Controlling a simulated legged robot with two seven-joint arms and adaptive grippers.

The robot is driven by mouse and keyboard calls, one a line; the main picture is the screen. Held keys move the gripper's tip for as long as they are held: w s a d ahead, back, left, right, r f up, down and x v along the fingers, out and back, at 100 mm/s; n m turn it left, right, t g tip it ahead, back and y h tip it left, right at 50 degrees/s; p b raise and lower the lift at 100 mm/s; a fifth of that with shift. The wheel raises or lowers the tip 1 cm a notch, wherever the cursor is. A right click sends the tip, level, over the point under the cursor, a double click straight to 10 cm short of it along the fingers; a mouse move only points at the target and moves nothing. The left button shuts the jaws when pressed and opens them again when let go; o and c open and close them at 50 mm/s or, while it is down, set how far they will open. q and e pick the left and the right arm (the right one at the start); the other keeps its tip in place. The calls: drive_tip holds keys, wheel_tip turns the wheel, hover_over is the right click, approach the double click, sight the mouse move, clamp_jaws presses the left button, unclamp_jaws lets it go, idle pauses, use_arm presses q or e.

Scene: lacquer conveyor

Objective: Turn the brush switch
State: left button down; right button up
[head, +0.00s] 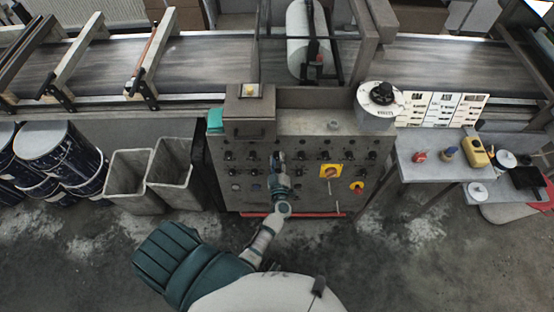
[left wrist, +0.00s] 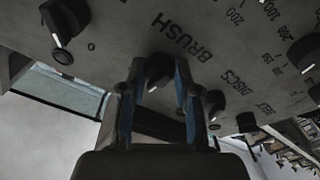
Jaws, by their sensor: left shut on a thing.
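The brush switch (left wrist: 158,72) is a black rotary knob on the grey control panel, beside the printed word BRUSH in the left wrist view. My left gripper (left wrist: 157,84) has a finger on each side of this knob and is shut on it. In the head view my left gripper (head: 278,160) reaches the front of the control panel (head: 240,172), at its middle, and hides the knob there. The knob's pointer direction is hard to tell. My right gripper is not in view.
Other black knobs (left wrist: 64,20) sit close around on the panel. A yellow-backed switch (head: 330,171) and a red bar (head: 325,214) are on the panel's right and lower front. Grey bins (head: 128,180) stand left, a side table (head: 420,178) right. A conveyor (head: 200,65) runs behind.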

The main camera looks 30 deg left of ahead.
use_arm(q)
drive_tip(key=n+g+p, duration=0.1)
drive_tip(key=n, duration=0.4)
drive_tip(key=shift+d+y, duration=0.1)
drive_tip(key=shift+y, duration=0.3)
drive_tip(key=shift+n+g, duration=0.4)
drive_tip(key=shift+n, duration=0.9)
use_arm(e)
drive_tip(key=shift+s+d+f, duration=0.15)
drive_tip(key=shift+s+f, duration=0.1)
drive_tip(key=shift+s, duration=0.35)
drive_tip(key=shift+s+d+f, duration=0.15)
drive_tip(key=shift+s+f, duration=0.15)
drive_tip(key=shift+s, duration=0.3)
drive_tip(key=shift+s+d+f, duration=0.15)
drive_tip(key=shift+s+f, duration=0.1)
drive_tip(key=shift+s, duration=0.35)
use_arm(q)
drive_tip(key=shift+f, duration=0.1)
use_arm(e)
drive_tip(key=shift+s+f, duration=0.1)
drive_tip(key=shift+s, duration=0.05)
use_arm(q)
drive_tip(key=c, duration=0.9)
unclamp_jaws()
drive_tip(key=shift+o, duration=0.4)
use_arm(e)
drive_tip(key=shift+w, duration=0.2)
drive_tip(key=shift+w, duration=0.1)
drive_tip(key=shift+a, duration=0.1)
